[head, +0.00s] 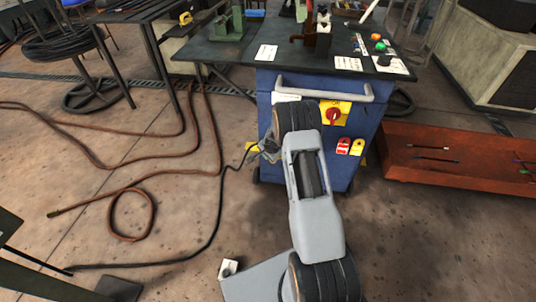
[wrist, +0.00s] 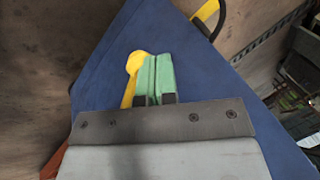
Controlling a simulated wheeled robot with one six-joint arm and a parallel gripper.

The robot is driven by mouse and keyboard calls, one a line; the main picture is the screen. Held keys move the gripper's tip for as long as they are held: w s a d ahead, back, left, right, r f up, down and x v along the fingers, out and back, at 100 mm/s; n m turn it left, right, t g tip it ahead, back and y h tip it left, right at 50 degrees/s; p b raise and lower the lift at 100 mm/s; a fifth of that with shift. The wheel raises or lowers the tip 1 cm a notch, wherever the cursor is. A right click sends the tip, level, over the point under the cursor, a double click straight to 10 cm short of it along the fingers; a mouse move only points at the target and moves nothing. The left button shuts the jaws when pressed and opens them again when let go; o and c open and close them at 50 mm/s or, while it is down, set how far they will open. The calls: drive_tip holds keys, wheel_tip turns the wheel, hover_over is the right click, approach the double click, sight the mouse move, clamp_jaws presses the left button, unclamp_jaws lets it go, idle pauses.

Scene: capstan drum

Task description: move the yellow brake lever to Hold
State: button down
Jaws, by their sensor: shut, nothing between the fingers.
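The yellow brake lever (wrist: 130,84) shows in the wrist view, with a rounded yellow end, against the blue cabinet side (wrist: 95,85). My gripper (wrist: 154,62) has its two green fingers together, with nothing between them. The fingers lie just right of the lever and overlap it closely in the picture; I cannot tell whether they touch it. The lever's lower part is hidden behind my gripper body. In the head view my arm reaches to the blue cabinet (head: 350,175), and I cannot make out the lever or its Hold mark there.
The cabinet front has a handle (head: 325,91) and a red rotary switch (head: 334,115) on a yellow plate. A black cable (head: 222,200) and brown hoses (head: 150,175) lie on the floor at left. A rusty red tray (head: 460,180) stands at right.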

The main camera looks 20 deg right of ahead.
drive_tip(key=shift+s+d+f+b, duration=0.15)
drive_tip(key=shift+f+b, duration=0.35)
drive_tip(key=shift+f, duration=0.25)
drive_tip(key=shift+s+d+f, duration=0.1)
drive_tip(key=shift+s+f, duration=0.1)
drive_tip(key=a+r+p, duration=0.8)
drive_tip(key=a+r, duration=0.1)
drive_tip(key=r, duration=0.2)
drive_tip(key=shift+r, duration=0.15)
drive_tip(key=shift+w, duration=0.15)
idle(0.5)
